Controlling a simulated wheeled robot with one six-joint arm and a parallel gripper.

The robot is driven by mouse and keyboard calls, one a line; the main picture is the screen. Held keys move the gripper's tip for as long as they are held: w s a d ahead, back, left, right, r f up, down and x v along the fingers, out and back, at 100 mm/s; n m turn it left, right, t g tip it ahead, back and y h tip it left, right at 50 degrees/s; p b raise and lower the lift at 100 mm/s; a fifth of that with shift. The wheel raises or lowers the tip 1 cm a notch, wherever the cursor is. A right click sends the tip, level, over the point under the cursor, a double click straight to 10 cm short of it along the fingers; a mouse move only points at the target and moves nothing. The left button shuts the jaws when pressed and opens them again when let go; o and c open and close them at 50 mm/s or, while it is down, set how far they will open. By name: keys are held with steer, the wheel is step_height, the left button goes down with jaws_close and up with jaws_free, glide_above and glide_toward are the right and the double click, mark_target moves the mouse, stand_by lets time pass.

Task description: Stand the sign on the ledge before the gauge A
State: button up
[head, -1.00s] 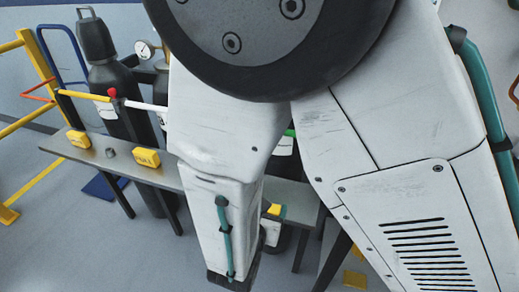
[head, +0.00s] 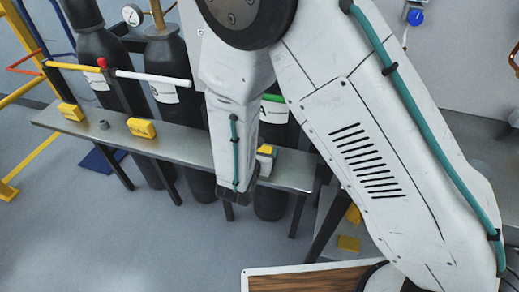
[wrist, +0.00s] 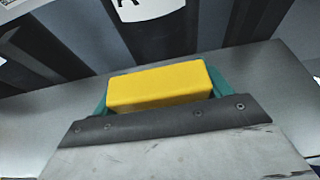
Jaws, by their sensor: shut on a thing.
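My gripper (wrist: 160,95) is shut on a yellow sign (wrist: 160,88), with its teal fingers on either side of it. In the wrist view the sign lies over the grey metal ledge (wrist: 265,70). Whether it touches the ledge I cannot tell. Behind it stands a dark cylinder whose white label (wrist: 148,10) reads "A". In the head view the held sign (head: 266,149) shows partly behind my arm, over the right part of the ledge (head: 190,145). The label A (head: 272,112) shows just behind it. The gauge over that cylinder is hidden by my arm.
Two more yellow signs (head: 71,111) (head: 141,128) stand on the ledge to the left, with a small grey knob (head: 104,125) between them. A dial gauge (head: 132,14) shows above the left cylinders. A wooden board (head: 300,280) is at the front.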

steer(key=o, duration=1)
